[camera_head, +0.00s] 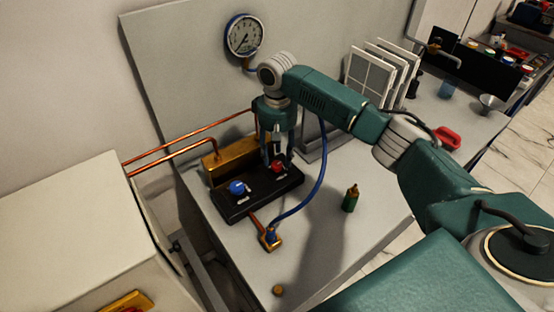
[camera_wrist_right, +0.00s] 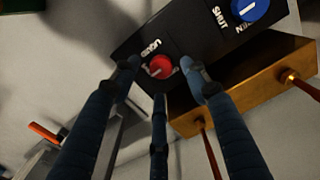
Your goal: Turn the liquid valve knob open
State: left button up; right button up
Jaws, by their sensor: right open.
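The red knob (camera_head: 278,167) sits on a black valve block (camera_head: 262,200) on the grey bench. In the right wrist view the red knob (camera_wrist_right: 160,67) is beside a label reading LIQUID. My right gripper (camera_head: 277,157) points down over this knob. Its fingers are open (camera_wrist_right: 160,78), and the knob shows between the fingertips; I cannot tell whether they touch it. A blue knob (camera_head: 237,187) is on the same block, left of the red one; in the wrist view the blue knob (camera_wrist_right: 250,8) has a SHUT marking beside it. My left gripper is not seen.
A brass manifold (camera_head: 229,160) with copper pipes stands behind the block. A blue hose (camera_head: 319,180) loops right of it to a brass fitting (camera_head: 270,239). A green bottle (camera_head: 351,198) stands on the bench. A pressure gauge (camera_head: 245,35) is on the back panel.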

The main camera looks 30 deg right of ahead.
aim_at(277, 164)
notch_tip(277, 164, down, 3)
jog(key=shift+w+r, duration=0.15)
jog(key=shift+r, duration=0.05)
jog(key=shift+f, duration=0.5)
grip_shut()
jog(key=shift+p, duration=0.3)
